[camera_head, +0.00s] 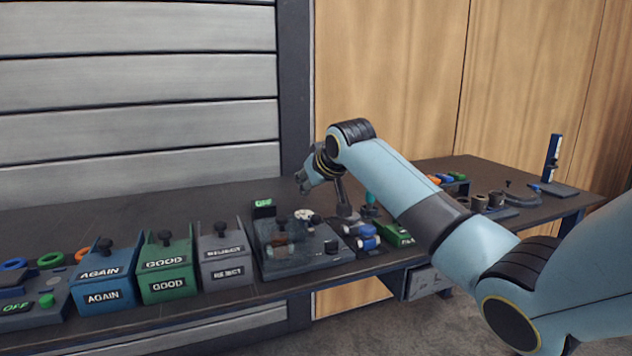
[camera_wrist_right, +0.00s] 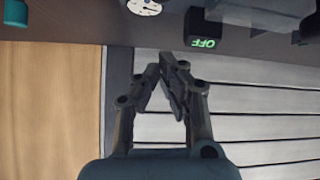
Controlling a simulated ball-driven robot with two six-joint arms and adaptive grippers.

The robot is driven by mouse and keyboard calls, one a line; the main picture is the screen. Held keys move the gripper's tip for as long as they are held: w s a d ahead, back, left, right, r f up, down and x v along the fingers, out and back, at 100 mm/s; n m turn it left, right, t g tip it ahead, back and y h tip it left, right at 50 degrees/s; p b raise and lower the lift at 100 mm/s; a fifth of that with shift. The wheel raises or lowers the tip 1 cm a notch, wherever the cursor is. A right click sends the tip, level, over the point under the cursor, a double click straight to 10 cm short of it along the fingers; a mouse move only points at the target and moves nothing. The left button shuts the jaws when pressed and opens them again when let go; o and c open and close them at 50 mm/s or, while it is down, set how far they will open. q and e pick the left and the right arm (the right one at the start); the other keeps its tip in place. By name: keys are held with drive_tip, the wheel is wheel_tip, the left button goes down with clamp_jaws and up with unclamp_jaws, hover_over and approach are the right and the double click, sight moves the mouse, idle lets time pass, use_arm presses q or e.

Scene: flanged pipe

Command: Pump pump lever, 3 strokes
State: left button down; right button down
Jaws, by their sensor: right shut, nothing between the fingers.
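The grey test fixture (camera_head: 300,262) stands on the bench and carries a round white gauge (camera_head: 303,214) at its back. A slim grey lever-like bar (camera_head: 341,194) rises at its back right, under my right arm; I cannot tell for sure that it is the pump lever. My right gripper (camera_head: 302,182) hangs above and behind the fixture, left of that bar and apart from it. In the right wrist view the gripper (camera_wrist_right: 166,66) is shut and empty, its fingertips together. The gauge (camera_wrist_right: 144,6) shows at the top edge there. My left gripper is out of view.
A sign reading OFF (camera_head: 264,208) stands behind the fixture. Blue AGAIN (camera_head: 103,287), green GOOD (camera_head: 166,277) and grey REJECT (camera_head: 226,264) bins stand to the left. Blue parts (camera_head: 364,237) lie to the right. A slatted wall (camera_head: 140,90) is behind.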

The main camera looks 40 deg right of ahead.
sight(312, 219)
drive_tip(key=f, duration=0.3)
drive_tip(key=shift+s+d+f, duration=0.1)
drive_tip(key=shift+s+d, duration=0.05)
drive_tip(key=shift+s, duration=0.25)
drive_tip(key=shift+s+f, duration=0.25)
drive_tip(key=shift+s, duration=0.05)
